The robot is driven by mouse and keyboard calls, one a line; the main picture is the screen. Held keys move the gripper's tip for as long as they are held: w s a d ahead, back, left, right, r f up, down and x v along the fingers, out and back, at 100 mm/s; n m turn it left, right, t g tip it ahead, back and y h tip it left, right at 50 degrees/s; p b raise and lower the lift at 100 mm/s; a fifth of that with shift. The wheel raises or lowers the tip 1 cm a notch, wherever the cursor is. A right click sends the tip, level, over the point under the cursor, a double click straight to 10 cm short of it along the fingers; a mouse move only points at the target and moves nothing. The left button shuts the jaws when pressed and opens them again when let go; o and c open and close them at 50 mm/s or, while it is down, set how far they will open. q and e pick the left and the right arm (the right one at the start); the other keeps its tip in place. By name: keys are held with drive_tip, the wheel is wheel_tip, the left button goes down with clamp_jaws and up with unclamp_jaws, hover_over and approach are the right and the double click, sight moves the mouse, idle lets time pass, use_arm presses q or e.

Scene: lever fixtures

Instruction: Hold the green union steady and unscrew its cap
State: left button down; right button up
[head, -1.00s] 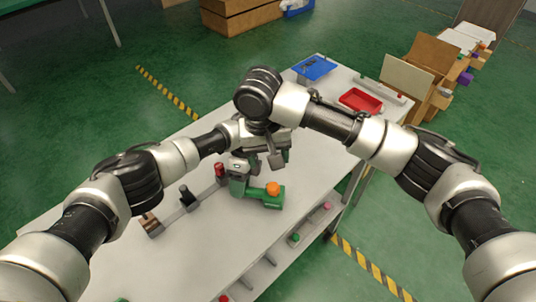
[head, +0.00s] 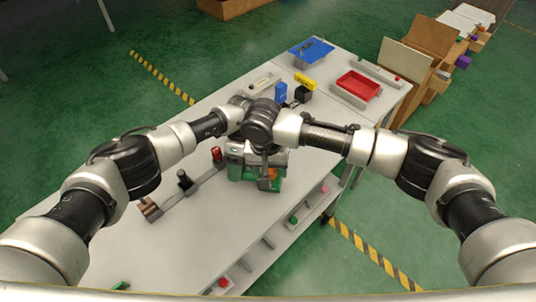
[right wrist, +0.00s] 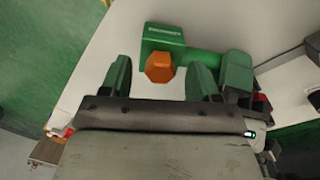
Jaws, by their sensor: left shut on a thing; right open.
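The green union (right wrist: 206,58) lies on the table, with its orange cap (right wrist: 160,68) facing up. In the head view the union (head: 279,184) is partly hidden by my right gripper, and a bit of the cap (head: 273,172) shows. My left gripper (head: 240,172) is shut on the union's left end; in the right wrist view its green finger (right wrist: 236,72) is at the right. My right gripper (head: 268,180) is open above the cap. Its two green fingers stand either side of the cap, with a gap visible on both sides.
A bar with a red-topped fixture (head: 216,154) and a black lever (head: 184,181) stands left of the union. A red tray (head: 359,86), a blue tray (head: 311,51) and a black block (head: 303,94) are at the back.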

drive_tip(key=shift+f, duration=0.7)
drive_tip(key=shift+d, duration=0.1)
drive_tip(key=c, duration=0.9)
drive_tip(key=n, duration=0.5)
drive_tip(key=shift+d, duration=0.15)
drive_tip(key=shift+r, duration=0.3)
drive_tip(key=shift+r, duration=0.75)
drive_tip(key=shift+r, duration=0.15)
drive_tip(key=shift+c, duration=0.4)
